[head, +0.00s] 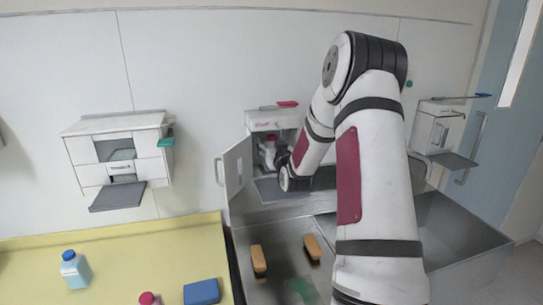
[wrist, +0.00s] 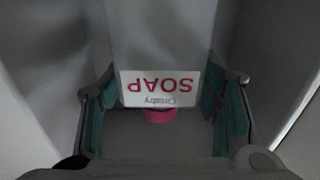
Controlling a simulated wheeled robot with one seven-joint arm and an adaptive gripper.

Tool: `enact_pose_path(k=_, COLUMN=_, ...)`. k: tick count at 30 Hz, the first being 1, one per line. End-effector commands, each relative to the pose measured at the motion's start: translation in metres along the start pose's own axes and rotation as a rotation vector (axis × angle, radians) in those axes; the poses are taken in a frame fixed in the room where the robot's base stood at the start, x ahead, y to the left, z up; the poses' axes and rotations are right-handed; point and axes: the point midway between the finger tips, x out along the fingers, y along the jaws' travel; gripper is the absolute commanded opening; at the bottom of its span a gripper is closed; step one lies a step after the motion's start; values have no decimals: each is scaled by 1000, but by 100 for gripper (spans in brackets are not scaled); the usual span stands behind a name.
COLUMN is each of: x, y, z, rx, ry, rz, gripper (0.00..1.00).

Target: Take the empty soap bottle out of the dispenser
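The soap bottle (wrist: 150,38) stands in the dispenser in the middle of the wall. In the wrist view it appears upside down, with a white label reading SOAP in pink and a pink cap. In the head view its red cap (head: 269,138) shows inside the dispenser (head: 253,123), whose door (head: 236,168) is swung open to the left. My gripper (wrist: 160,95) reaches into the dispenser. Its teal-padded fingers are spread on either side of the bottle; whether they touch it is unclear. In the head view my arm hides much of the gripper.
A grey sink counter with two brushes (head: 258,260) lies below. A yellow counter (head: 130,245) at the left holds a blue-capped bottle (head: 74,270), a blue block (head: 202,292) and a red-capped item (head: 148,299). Wall dispensers hang at the left (head: 115,140) and right (head: 438,128).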

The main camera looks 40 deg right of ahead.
Motion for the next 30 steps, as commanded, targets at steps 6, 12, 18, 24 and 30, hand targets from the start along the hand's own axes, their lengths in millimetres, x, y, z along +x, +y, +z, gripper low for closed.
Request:
enact_pose_path(k=6, x=0, y=0, z=0, rx=0, ry=0, rz=0, gripper=23)
enact_pose_path(k=12, x=0, y=0, z=0, rx=0, ry=1, rz=0, gripper=23)
enact_pose_path(k=18, x=0, y=0, z=-8, rx=-1, ry=3, rz=0, gripper=23)
enact_pose_path(k=24, x=-14, y=0, z=-15, rx=-2, ry=-2, rz=0, gripper=23)
enact_pose_path(k=30, x=-58, y=0, z=-15, rx=-1, ry=-1, rz=1, gripper=23)
